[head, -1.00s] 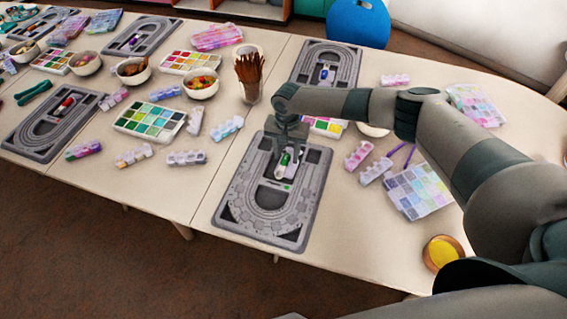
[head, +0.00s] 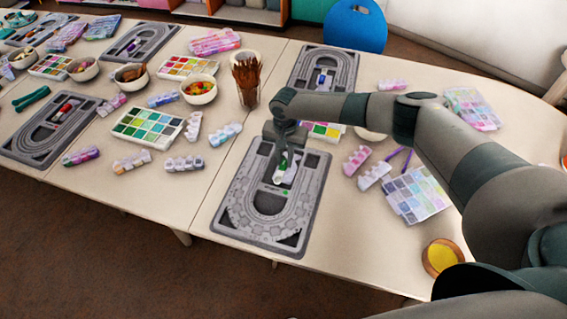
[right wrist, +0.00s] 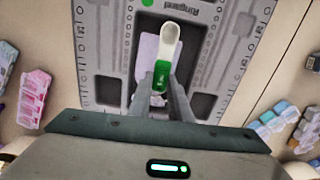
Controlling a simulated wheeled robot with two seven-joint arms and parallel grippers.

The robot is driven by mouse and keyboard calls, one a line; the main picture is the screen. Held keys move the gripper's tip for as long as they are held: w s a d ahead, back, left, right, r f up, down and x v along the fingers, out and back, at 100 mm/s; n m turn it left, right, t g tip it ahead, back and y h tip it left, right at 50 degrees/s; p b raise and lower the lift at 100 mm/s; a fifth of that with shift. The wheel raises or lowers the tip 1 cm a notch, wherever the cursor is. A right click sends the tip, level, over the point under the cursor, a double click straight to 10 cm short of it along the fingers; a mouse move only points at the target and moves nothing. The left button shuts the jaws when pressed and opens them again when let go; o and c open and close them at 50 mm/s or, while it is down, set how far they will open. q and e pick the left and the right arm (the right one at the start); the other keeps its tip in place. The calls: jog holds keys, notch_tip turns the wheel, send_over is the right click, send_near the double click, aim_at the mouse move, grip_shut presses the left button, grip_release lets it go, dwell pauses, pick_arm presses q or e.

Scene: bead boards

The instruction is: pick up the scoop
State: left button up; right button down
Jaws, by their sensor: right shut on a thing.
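The scoop (right wrist: 169,42) has a white bowl end and a green handle part. My right gripper (right wrist: 161,84) is shut on the green part, with a finger on either side. In the head view the right gripper (head: 284,156) is over the middle of a grey bead board (head: 238,214), and the scoop shows only as a small green and white patch. A pale lilac piece (right wrist: 147,50) lies on the board beside the scoop. I cannot tell whether the scoop is clear of the board. My left gripper is not in view.
Another bead board (head: 347,68) lies behind. A cup of brown sticks (head: 247,84) stands at the back left of the near board. Pink bead boxes (head: 356,161) and a pastel bead case (head: 416,194) lie to the right. A yellow bowl (head: 442,257) is near the front edge.

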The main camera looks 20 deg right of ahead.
aim_at(284, 162)
jog(key=shift+r, duration=0.4)
notch_tip(284, 162, up, 3)
jog(key=shift+r+b, duration=0.15)
jog(key=shift+b, duration=0.65)
pick_arm(q)
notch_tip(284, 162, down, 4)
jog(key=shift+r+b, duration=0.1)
jog(key=shift+b, duration=1)
pick_arm(e)
jog(key=s+d+r, duration=0.7)
jog(key=s, duration=0.2)
jog(key=shift+d, duration=0.15)
